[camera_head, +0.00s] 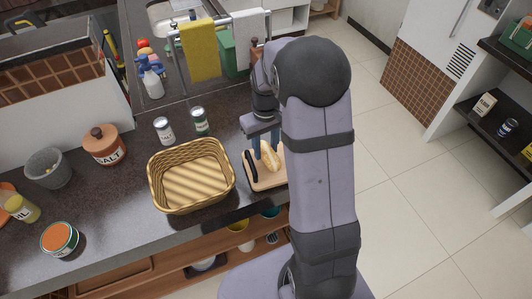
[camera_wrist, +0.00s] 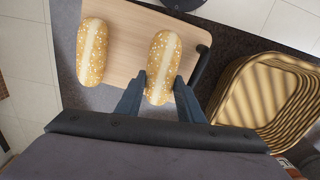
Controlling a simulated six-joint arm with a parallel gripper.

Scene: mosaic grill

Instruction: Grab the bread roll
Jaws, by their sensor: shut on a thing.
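Two seeded bread rolls lie on a light wooden cutting board (camera_wrist: 125,63) in the wrist view. My gripper (camera_wrist: 161,88) is shut on the right-hand bread roll (camera_wrist: 163,55), with one finger against each side near its lower end. The other bread roll (camera_wrist: 92,50) lies apart at the left of the board. In the head view, my gripper (camera_head: 266,148) is over the board (camera_head: 262,184), and a bread roll (camera_head: 271,157) shows beside its fingers. My arm hides part of the board there.
An empty wicker basket (camera_head: 157,190) stands left of the board. Behind it are two shakers (camera_head: 164,131) (camera_head: 199,120). A salt jar (camera_head: 104,147), a grey pot (camera_head: 48,168) and an orange-topped can (camera_head: 59,239) are farther left. The board has a dark handle (camera_wrist: 200,64).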

